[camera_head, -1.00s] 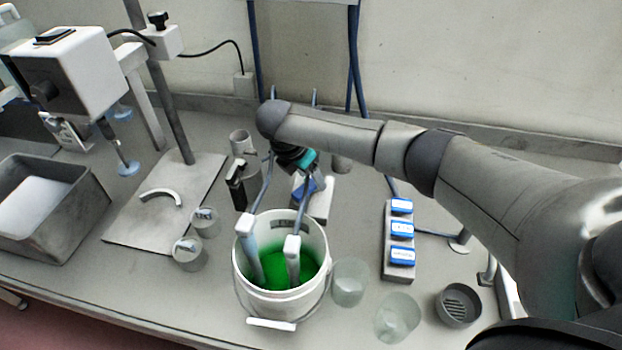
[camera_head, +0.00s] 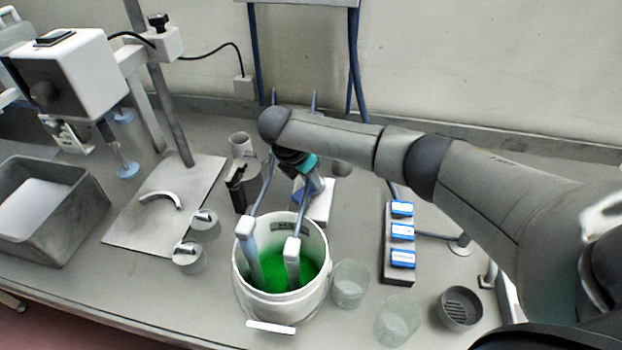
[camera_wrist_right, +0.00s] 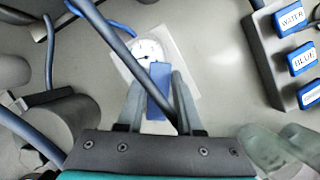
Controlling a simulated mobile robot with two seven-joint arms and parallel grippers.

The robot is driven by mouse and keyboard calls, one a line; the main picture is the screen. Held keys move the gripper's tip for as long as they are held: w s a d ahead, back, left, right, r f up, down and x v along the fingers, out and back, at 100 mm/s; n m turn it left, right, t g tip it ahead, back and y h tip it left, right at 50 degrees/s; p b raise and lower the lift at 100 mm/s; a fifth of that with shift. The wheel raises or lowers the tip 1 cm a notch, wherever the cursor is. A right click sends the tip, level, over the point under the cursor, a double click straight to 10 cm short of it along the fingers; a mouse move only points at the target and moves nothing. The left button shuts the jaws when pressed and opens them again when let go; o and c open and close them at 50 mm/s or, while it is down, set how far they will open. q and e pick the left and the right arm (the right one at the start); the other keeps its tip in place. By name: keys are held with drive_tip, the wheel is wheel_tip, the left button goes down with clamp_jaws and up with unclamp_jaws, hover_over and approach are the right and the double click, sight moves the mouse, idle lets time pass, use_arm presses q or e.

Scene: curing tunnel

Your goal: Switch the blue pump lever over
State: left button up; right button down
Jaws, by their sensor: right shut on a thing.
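The blue lever (camera_wrist_right: 158,92) stands on a white pump unit with a round dial gauge (camera_wrist_right: 148,48), seen in the right wrist view. The white pump unit (camera_head: 323,205) also shows in the head view, behind the bucket and partly hidden by my arm and gripper. My right gripper (camera_wrist_right: 156,84) has one finger on each side of the blue lever and is shut on it. A dark tube crosses in front of the lever and hides part of it. In the head view my right gripper (camera_head: 312,188) points down at the pump. My left gripper is not in view.
A white bucket (camera_head: 247,290) of green liquid with tubes in it stands just in front of the pump. Clear cups (camera_head: 350,284) stand to its right. A grey block with blue labels (camera_head: 397,273) lies further right. A black clamp (camera_head: 237,190) is left of the pump.

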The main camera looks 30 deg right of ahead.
idle(0.4)
drive_tip(key=m+p, duration=0.2)
drive_tip(key=shift+s+r+g+p, duration=0.2)
drive_tip(key=shift+s+g+p, duration=0.2)
drive_tip(key=m+p, duration=0.1)
drive_tip(key=s+m+g, duration=0.1)
drive_tip(key=m, duration=0.1)
drive_tip(key=shift+p, duration=0.4)
drive_tip(key=m, duration=0.1)
drive_tip(key=m+g, duration=0.1)
drive_tip(key=shift+s+f+m+p, duration=0.15)
drive_tip(key=shift+s+m+p, duration=0.15)
drive_tip(key=shift+s, duration=0.05)
drive_tip(key=shift+s+a+m+g+y, duration=0.2)
drive_tip(key=shift+s+m+g, duration=0.15)
drive_tip(key=shift+m, duration=0.55)
drive_tip(key=shift+s+a+m+g+y, duration=0.1)
drive_tip(key=shift+s+m+g+y, duration=0.2)
drive_tip(key=shift+m, duration=0.6)
drive_tip(key=c, duration=0.6)
unclamp_jaws()
drive_tip(key=shift+o, duration=0.2)
drive_tip(key=shift+w, duration=0.1)
